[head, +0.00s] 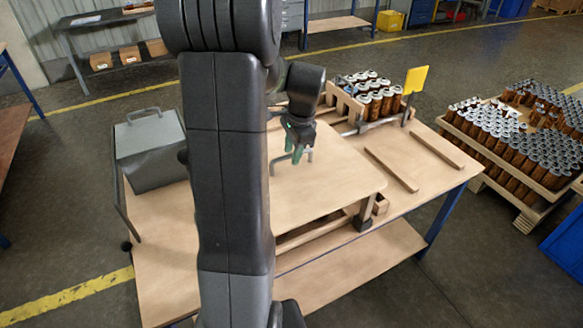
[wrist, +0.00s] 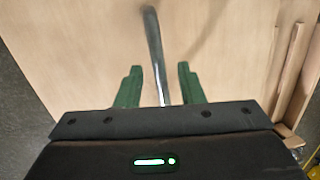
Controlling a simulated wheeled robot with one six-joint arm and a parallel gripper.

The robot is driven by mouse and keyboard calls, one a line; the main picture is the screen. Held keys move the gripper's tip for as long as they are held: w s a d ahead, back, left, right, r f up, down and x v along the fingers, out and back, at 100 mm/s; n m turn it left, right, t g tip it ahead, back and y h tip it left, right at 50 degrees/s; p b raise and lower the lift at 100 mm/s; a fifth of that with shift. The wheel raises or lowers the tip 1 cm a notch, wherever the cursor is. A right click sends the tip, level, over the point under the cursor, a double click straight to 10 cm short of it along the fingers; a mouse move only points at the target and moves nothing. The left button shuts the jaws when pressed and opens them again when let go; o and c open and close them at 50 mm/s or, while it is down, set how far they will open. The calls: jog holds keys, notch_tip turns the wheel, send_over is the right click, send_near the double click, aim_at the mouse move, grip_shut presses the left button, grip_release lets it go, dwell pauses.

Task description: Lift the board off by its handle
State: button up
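The board (head: 335,192) is a flat, light wooden panel lying over the middle of the workbench. Its handle (head: 309,155) is a grey metal bar on the board's upper face, partly hidden by my gripper in the head view. My gripper (head: 296,154) points down at the handle. In the wrist view my gripper (wrist: 160,67) has its two green fingers apart, one on each side of the handle (wrist: 153,45). A gap shows between each finger and the bar. The board (wrist: 90,45) fills most of the wrist view.
A grey lidded bin (head: 150,150) stands at the bench's left. Brown cartridges (head: 375,98) stand in a wooden rack behind the board, near a yellow sign (head: 415,79). Two wooden strips (head: 391,169) lie at the right. A pallet (head: 533,198) of cartridges stands beyond the bench.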

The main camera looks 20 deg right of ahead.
notch_tip(320, 180, down, 2)
jog(key=shift+w+a+f, duration=0.1)
jog(key=shift+w+a, duration=0.05)
grip_shut()
dwell(1.4)
